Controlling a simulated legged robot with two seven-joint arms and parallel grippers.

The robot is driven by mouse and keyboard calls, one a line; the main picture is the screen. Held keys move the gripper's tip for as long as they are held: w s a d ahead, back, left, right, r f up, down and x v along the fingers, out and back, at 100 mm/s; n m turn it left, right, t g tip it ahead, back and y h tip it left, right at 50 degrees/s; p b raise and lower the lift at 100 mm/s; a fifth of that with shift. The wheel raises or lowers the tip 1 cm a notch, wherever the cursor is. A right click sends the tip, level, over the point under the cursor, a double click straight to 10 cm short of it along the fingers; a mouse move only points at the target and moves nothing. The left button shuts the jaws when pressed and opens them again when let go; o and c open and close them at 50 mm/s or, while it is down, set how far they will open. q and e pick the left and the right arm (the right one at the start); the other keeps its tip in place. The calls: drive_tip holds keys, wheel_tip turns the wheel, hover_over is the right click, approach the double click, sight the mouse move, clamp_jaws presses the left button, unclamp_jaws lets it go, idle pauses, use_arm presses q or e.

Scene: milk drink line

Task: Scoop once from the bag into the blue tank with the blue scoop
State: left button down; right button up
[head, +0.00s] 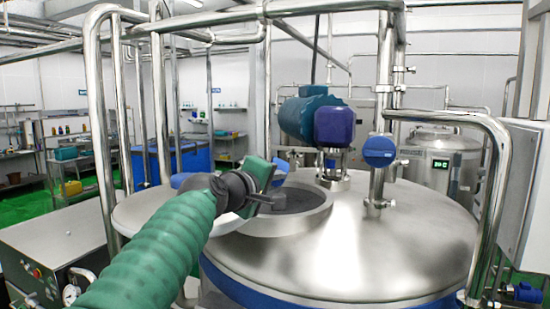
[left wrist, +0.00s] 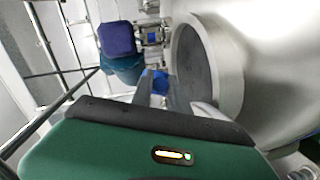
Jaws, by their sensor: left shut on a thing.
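A large steel tank (head: 370,235) with a blue band low on its side fills the right middle of the head view. Its round hatch opening (head: 305,200) is open and dark inside; the hatch also shows in the left wrist view (left wrist: 232,75). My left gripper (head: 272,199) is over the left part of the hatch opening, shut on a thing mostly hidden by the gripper. A small blue piece (head: 281,168) shows beside it, likely the blue scoop; whether it holds powder cannot be seen. I see no bag. My right gripper is out of view.
A blue motor (head: 334,126) and a blue-capped fitting (head: 379,151) stand on the tank top behind the hatch. Steel pipes (head: 100,120) rise at the left and right. A metal cabinet (head: 70,235) stands at the lower left.

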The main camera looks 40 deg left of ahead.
use_arm(q)
wheel_tip(320, 180, up, 3)
drive_tip(key=m+g+y+p, duration=0.1)
drive_tip(key=m+p, duration=0.1)
drive_tip(key=p, duration=0.3)
drive_tip(key=m+g+y+p, duration=0.1)
drive_tip(key=m+g+p, duration=0.1)
drive_tip(key=p, duration=0.3)
drive_tip(key=shift+w+d+f+m+g+p, duration=0.15)
drive_tip(key=shift+m+g+p, duration=0.15)
drive_tip(key=shift+m, duration=0.3)
drive_tip(key=m+g+y, duration=0.1)
drive_tip(key=r+m+p, duration=0.1)
drive_tip(key=shift+w+d+r+m+g+y, duration=0.2)
drive_tip(key=shift+m+g+y, duration=0.1)
drive_tip(key=shift+g+y, duration=0.1)
drive_tip(key=shift+r+m+g+y+p, duration=0.3)
drive_tip(key=shift+m+y+p, duration=0.1)
drive_tip(key=shift+m, duration=0.1)
drive_tip(key=shift+s, duration=0.1)
drive_tip(key=shift+a+f, duration=0.1)
